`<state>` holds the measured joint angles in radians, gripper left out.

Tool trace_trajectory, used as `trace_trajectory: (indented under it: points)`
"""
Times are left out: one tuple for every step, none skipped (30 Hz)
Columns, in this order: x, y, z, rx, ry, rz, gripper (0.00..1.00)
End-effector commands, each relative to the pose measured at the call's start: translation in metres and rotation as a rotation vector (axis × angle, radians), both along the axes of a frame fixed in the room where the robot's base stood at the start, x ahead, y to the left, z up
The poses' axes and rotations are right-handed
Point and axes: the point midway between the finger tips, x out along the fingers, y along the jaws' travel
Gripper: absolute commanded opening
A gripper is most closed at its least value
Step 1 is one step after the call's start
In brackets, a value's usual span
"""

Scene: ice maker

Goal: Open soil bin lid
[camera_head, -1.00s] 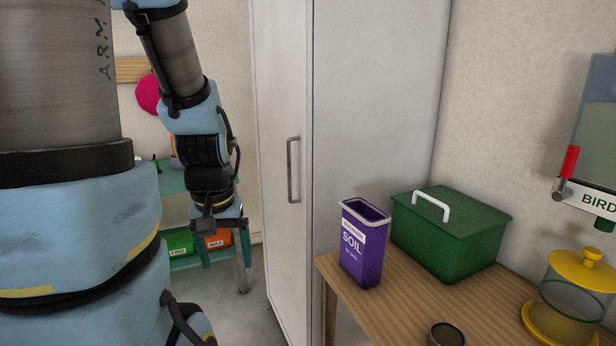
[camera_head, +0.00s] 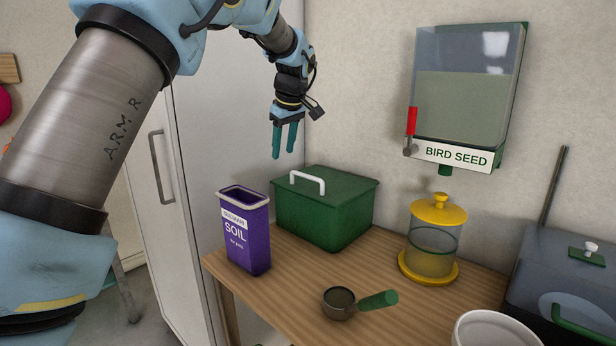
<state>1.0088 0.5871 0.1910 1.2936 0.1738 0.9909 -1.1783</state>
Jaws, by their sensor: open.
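A green box (camera_head: 322,222) stands at the back of the wooden table, against the wall. Its green lid (camera_head: 340,187) is on, with a white handle (camera_head: 307,181) on top. A purple container labelled SOIL (camera_head: 246,238) stands upright in front and to the left of the box, its top rim showing no cover. My gripper (camera_head: 283,148) points down with its two teal fingers apart and empty. In the picture it is above the lid's left rear part, close over the handle; it appears clear of both, but its exact depth I cannot tell.
A scoop with a green handle (camera_head: 377,300) lies on the wooden table (camera_head: 284,293). A yellow-lidded clear jar (camera_head: 433,250) stands to the right, below the wall-mounted bird seed dispenser (camera_head: 463,100). A white bowl (camera_head: 490,330) and dark bin (camera_head: 575,270) are at right; a tall white cabinet (camera_head: 205,120) at left.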

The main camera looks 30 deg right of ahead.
Motion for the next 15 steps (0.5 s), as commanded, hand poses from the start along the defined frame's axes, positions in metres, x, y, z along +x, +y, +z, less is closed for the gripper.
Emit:
trace_trajectory:
  points:
    - [-0.011, -0.027, 0.002, -0.013, -0.018, 0.004, 0.47]
    - [-0.016, -0.038, 0.005, -0.022, -0.025, 0.013, 0.47]
    - [-0.022, -0.051, 0.007, -0.031, -0.033, 0.023, 0.47]
    - [-0.026, -0.058, 0.01, -0.036, -0.038, 0.029, 0.47]
    - [-0.029, -0.064, 0.011, -0.041, -0.043, 0.033, 0.47]
    - [-0.032, -0.069, 0.012, -0.045, -0.047, 0.039, 0.47]
    - [-0.033, -0.072, 0.013, -0.048, -0.049, 0.043, 0.47]
    - [-0.034, -0.074, 0.012, -0.05, -0.05, 0.044, 0.47]
    - [-0.034, -0.075, 0.011, -0.05, -0.051, 0.046, 0.47]
    - [-0.033, -0.075, 0.01, -0.051, -0.051, 0.047, 0.47]
    - [-0.032, -0.075, 0.007, -0.05, -0.051, 0.048, 0.47]
    - [-0.029, -0.075, 0.003, -0.049, -0.05, 0.048, 0.47]
    - [-0.027, -0.075, -0.001, -0.049, -0.05, 0.048, 0.47]
    - [-0.025, -0.075, -0.006, -0.048, -0.049, 0.048, 0.47]
    - [-0.022, -0.075, -0.012, -0.048, -0.048, 0.048, 0.47]
